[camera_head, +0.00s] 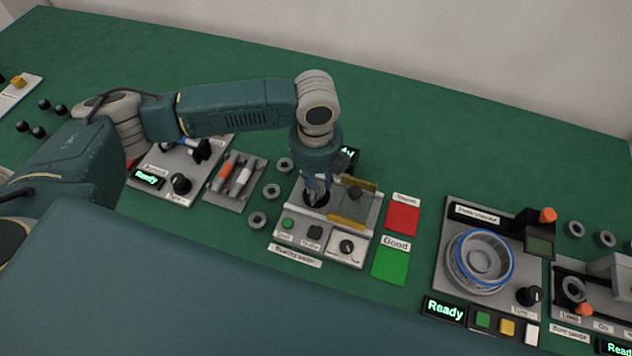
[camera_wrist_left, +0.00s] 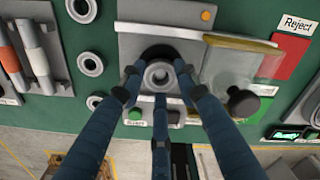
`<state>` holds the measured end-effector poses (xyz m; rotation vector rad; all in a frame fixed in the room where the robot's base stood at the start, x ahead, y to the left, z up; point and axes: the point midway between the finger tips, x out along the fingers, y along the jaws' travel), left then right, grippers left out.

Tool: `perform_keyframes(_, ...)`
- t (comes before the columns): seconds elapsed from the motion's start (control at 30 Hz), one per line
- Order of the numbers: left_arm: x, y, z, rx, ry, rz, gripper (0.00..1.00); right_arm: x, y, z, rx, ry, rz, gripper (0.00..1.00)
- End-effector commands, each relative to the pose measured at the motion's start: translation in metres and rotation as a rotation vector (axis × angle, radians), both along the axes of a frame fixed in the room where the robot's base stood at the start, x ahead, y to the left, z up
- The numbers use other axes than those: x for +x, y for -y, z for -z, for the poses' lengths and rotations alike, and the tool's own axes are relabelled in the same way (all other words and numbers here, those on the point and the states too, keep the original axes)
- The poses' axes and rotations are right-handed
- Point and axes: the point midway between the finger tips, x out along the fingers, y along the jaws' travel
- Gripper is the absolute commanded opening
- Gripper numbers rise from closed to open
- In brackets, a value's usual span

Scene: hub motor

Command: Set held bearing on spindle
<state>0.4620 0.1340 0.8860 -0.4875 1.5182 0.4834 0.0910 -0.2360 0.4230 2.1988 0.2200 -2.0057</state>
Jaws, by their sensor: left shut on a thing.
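My left gripper (camera_head: 316,194) points down over the bearing tester (camera_head: 345,255), at its dark round spindle seat (camera_head: 323,200). In the left wrist view its three blue fingers (camera_wrist_left: 160,80) are shut around a grey ring bearing (camera_wrist_left: 160,88). The bearing is over the dark round seat (camera_wrist_left: 158,50), and they look roughly in line. Fingers and bearing hide the spindle itself. I cannot tell whether the bearing touches it or hangs just above. My right gripper is not in view.
Loose bearings (camera_head: 271,191) lie left of the tester, close to the gripper. A red Reject pad (camera_head: 403,218) and green Good pad (camera_head: 390,264) lie further right.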

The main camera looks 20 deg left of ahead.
Motion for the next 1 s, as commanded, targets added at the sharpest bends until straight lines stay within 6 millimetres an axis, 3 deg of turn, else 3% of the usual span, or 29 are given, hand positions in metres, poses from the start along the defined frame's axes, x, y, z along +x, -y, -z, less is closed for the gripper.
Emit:
perform_keyframes(0.97,-0.0002,0.0,0.0076,0.0,0.0,0.0,0.05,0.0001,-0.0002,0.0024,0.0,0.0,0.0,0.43)
perform_keyframes(1.0,-0.0002,0.0,0.0076,0.0,0.0,0.0,0.37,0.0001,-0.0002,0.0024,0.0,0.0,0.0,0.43)
